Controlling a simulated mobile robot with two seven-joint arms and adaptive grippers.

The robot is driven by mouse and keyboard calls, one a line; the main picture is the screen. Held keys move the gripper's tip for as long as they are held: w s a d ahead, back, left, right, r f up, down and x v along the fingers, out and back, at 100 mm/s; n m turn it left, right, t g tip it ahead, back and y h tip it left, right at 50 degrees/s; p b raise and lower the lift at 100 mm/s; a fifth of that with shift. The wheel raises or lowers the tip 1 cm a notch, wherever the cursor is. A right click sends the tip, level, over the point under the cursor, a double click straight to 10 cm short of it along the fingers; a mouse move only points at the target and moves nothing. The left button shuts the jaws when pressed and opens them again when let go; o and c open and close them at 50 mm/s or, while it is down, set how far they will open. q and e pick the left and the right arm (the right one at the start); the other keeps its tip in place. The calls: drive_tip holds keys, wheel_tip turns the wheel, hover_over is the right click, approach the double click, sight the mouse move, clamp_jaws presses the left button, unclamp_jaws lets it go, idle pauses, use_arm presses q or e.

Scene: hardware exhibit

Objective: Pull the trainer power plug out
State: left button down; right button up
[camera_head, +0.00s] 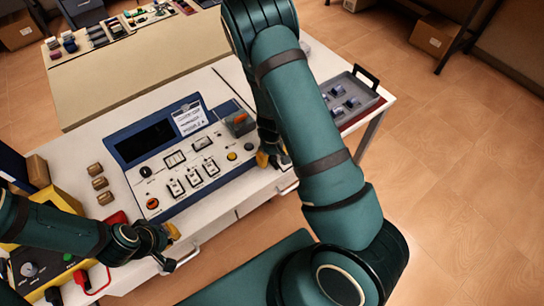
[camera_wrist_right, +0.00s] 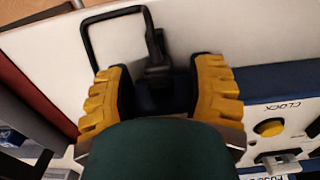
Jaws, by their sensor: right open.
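The trainer (camera_head: 185,150) is a blue-framed, pale panel with a dark screen, knobs and switches on the white bench. My right gripper (camera_head: 270,158) is at its right edge, partly hidden by my arm. In the right wrist view, my right gripper (camera_wrist_right: 158,98) is open, with yellow fingers on both sides of a dark power plug (camera_wrist_right: 157,74). A black cord (camera_wrist_right: 88,42) loops from the plug. The plug's seating in the trainer (camera_wrist_right: 275,80) is hidden, and I cannot tell if the fingers touch it. My left gripper (camera_head: 168,248) is by the bench's front edge; its opening is unclear.
A grey tray (camera_head: 352,100) with small blue parts is on the bench's right end. A yellow device (camera_head: 60,198) with a red lead is at the lower left. The floor on the right is mostly clear.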

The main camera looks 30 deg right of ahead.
drive_tip(key=shift+o, duration=0.2)
clamp_jaws()
drive_tip(key=shift+s, duration=0.15)
use_arm(q)
drive_tip(key=shift+f+b, duration=0.6)
drive_tip(key=shift+f, duration=0.1)
use_arm(e)
drive_tip(key=shift+s+f, duration=0.1)
drive_tip(key=shift+s, duration=1.05)
drive_tip(key=shift+c, duration=0.2)
unclamp_jaws()
drive_tip(key=shift+d, duration=0.1)
